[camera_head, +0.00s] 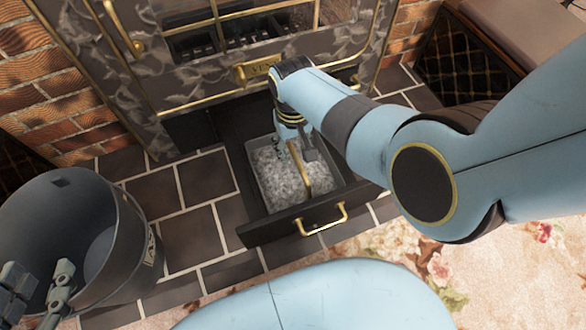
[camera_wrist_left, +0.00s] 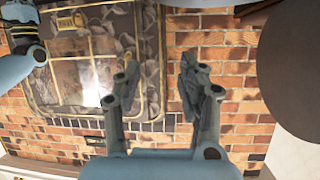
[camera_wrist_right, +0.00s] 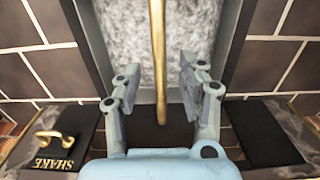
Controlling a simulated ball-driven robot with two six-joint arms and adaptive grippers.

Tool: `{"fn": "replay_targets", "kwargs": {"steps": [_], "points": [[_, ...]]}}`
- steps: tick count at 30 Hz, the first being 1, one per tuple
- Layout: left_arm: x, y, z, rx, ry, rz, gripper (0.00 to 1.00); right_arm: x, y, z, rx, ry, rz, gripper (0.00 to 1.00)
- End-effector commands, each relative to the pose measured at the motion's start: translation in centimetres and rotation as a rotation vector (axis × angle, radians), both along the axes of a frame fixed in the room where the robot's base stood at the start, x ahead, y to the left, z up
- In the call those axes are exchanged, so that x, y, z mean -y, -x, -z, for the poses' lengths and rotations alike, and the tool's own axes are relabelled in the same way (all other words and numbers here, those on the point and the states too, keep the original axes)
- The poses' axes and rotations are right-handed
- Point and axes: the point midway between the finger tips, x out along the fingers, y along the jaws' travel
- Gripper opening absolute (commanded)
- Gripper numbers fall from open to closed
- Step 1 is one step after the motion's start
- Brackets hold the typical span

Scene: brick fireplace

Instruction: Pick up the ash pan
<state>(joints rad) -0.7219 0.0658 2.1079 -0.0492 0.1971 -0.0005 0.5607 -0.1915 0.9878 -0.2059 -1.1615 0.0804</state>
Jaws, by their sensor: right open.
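The ash pan (camera_head: 258,181) is a grey rectangular pan full of pale ash, sitting in a pulled-out dark drawer under the stove. A brass bar handle (camera_head: 300,170) runs across its top. My right gripper (camera_head: 297,150) is over the pan, open, fingers pointing down. In the right wrist view the brass handle (camera_wrist_right: 157,45) lies between the open fingers of my right gripper (camera_wrist_right: 158,80); I cannot tell whether they touch it. My left gripper (camera_head: 38,285) is by the bucket at lower left; its fingers are apart and empty in the left wrist view (camera_wrist_left: 158,68).
The stove (camera_head: 150,60) stands behind, with a brass rail. The drawer front (camera_head: 262,233) has a brass pull. A dark metal bucket (camera_head: 130,250) stands at left on the tiles (camera_head: 195,215). A floral rug (camera_head: 400,255) lies in front. A dark lattice-sided bench (camera_head: 470,60) is at right.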

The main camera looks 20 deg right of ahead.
Motion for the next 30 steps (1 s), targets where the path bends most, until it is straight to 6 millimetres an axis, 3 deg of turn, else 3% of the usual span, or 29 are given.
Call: {"fn": "replay_targets", "kwargs": {"steps": [6,10,21,30], "points": [[0.4,-3.4,-3.9,0.184,-0.001,0.020,0.40,0.0,0.1,1.1,-0.001,0.000,0.000,0.40],[0.6,-4.6,-5.7,0.264,0.000,0.028,0.40,0.0,0.0,1.4,-0.001,0.000,0.000,0.40],[0.7,-5.2,-6.9,0.310,-0.001,0.034,0.40,0.0,0.0,1.4,0.000,0.000,0.000,0.40],[0.7,-5.2,-6.8,0.309,-0.001,0.033,0.40,0.0,0.0,1.5,0.000,0.000,0.000,0.02]]}}
